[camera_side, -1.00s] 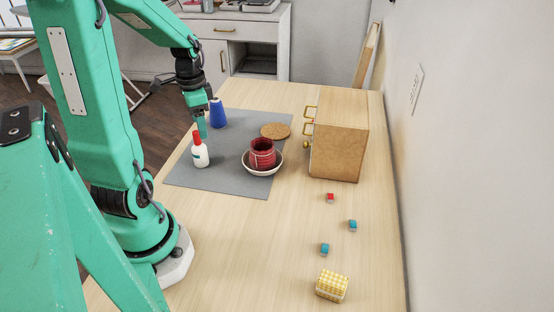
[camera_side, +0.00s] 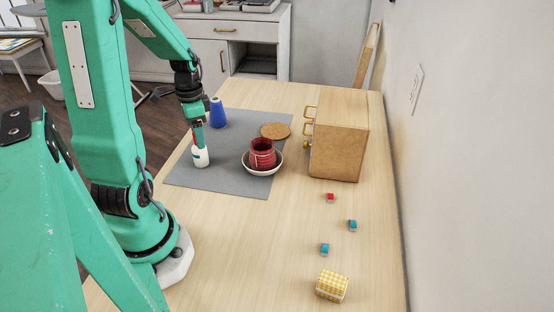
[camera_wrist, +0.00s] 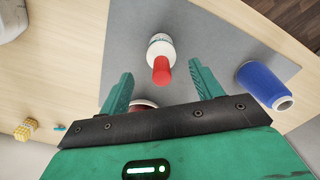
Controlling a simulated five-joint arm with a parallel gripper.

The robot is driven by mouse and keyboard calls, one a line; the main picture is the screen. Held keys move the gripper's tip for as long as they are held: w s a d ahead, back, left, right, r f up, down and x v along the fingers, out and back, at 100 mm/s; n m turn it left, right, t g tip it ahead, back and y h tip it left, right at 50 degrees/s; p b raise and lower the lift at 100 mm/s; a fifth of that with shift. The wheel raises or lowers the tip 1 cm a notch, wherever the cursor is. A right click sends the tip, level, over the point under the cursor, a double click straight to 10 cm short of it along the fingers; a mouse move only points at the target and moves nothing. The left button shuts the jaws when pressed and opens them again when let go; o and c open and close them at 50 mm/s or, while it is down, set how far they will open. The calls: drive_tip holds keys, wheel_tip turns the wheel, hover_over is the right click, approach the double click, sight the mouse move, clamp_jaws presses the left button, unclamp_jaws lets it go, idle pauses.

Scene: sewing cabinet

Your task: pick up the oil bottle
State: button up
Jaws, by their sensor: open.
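The oil bottle (camera_side: 200,158) is white with a red top and stands upright on the grey mat (camera_side: 225,182). In the wrist view the bottle (camera_wrist: 160,48) is just beyond my fingertips, its red cap pointing toward the gap between them. My gripper (camera_side: 198,134) is right at the bottle's top in the side view and hides part of the red cap. In the wrist view my gripper (camera_wrist: 160,75) has its two green fingers spread apart with nothing held. I cannot tell whether a finger touches the bottle.
A blue thread cone (camera_side: 217,113) stands behind the bottle. A red mug (camera_side: 262,153) sits in a white bowl (camera_side: 262,170) to the right. A cork coaster (camera_side: 275,131) and a wooden cabinet (camera_side: 338,150) are farther right.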

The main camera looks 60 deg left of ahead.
drive_tip(key=shift+s+a+f, duration=0.1)
drive_tip(key=shift+a+f, duration=0.05)
drive_tip(key=shift+f, duration=2.35)
drive_tip(key=c, duration=1.1)
drive_tip(key=shift+r, duration=0.15)
drive_tip(key=shift+r, duration=1.05)
wheel_tip(320, 180, up, 2)
drive_tip(key=shift+r, duration=0.1)
drive_tip(key=w+d+r, duration=0.1)
drive_tip(key=d+r, duration=0.1)
drive_tip(key=d, duration=0.1)
drive_tip(key=w+d+r, duration=0.1)
drive_tip(key=d+r, duration=0.1)
drive_tip(key=d, duration=0.2)
drive_tip(key=w+d+r, duration=0.1)
drive_tip(key=d+r, duration=0.1)
drive_tip(key=d, duration=0.2)
drive_tip(key=shift+w+d+r, duration=0.1)
drive_tip(key=shift+w+r, duration=0.05)
drive_tip(key=shift+r, duration=0.1)
